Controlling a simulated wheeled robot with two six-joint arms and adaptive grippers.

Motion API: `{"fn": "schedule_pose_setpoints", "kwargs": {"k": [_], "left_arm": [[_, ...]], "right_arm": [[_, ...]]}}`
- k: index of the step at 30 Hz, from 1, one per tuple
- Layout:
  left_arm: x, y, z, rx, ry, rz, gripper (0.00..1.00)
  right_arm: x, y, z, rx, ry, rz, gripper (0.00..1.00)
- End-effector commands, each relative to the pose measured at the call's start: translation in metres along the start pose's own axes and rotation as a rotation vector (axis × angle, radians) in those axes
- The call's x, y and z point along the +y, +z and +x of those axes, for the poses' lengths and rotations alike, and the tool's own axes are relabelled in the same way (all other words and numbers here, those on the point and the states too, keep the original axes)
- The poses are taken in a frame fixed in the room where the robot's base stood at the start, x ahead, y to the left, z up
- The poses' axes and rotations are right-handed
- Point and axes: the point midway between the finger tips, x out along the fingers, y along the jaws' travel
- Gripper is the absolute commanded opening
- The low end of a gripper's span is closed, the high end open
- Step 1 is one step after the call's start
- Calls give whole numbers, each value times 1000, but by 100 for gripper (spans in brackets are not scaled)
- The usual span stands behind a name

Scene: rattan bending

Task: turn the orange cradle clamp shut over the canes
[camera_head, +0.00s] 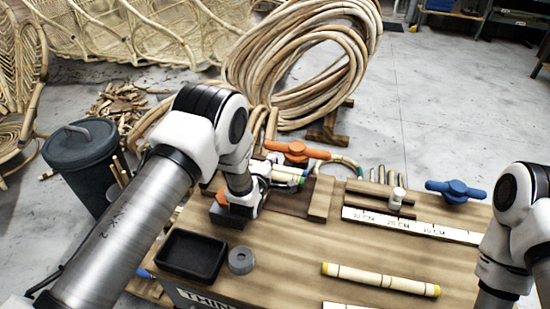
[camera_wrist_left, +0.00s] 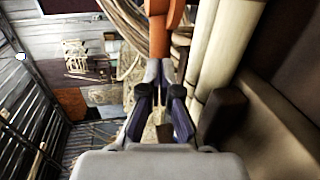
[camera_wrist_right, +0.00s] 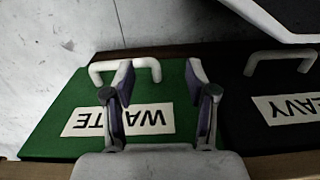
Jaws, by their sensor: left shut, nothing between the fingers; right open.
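The orange cradle clamp (camera_head: 297,150) stands at the back of the workbench, its lever lying roughly left to right in the head view. In the left wrist view, the orange lever (camera_wrist_left: 163,38) points toward my left fingers. My left gripper (camera_wrist_left: 160,88) is shut and empty, with its tips close to the lever's near end; I cannot tell if they touch. Pale canes (camera_wrist_left: 218,55) lie just right of the lever there. In the head view my left wrist partly hides the canes (camera_head: 288,170). My right gripper (camera_wrist_right: 158,75) is open and empty above a green lid.
A blue clamp (camera_head: 455,190) stands at the back right. A ruler strip (camera_head: 420,228), a yellow-ended cane (camera_head: 380,279), a black tray (camera_head: 192,255) and a grey ring (camera_head: 240,260) lie on the bench. The green WASTE lid (camera_wrist_right: 60,120) has a white handle.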

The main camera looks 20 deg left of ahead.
Motion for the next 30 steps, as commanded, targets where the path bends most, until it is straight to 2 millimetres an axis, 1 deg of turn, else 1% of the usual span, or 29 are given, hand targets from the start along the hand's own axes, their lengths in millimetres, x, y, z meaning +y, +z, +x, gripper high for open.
{"fn": "schedule_pose_setpoints", "kwargs": {"k": [1,3,6,9,12,30], "left_arm": [[-4,0,12,0,3,-1,0],[-4,0,26,0,4,0,0],[-3,0,41,0,2,0,0],[-2,0,50,0,1,1,0],[-1,0,53,0,0,1,0],[0,-2,55,0,-1,0,0]], "right_arm": [[0,0,9,0,0,0,57],[0,0,15,0,0,0,57],[0,0,21,0,0,0,57],[0,0,24,0,0,0,57],[0,0,24,0,0,0,57],[0,0,23,0,0,0,57]]}}
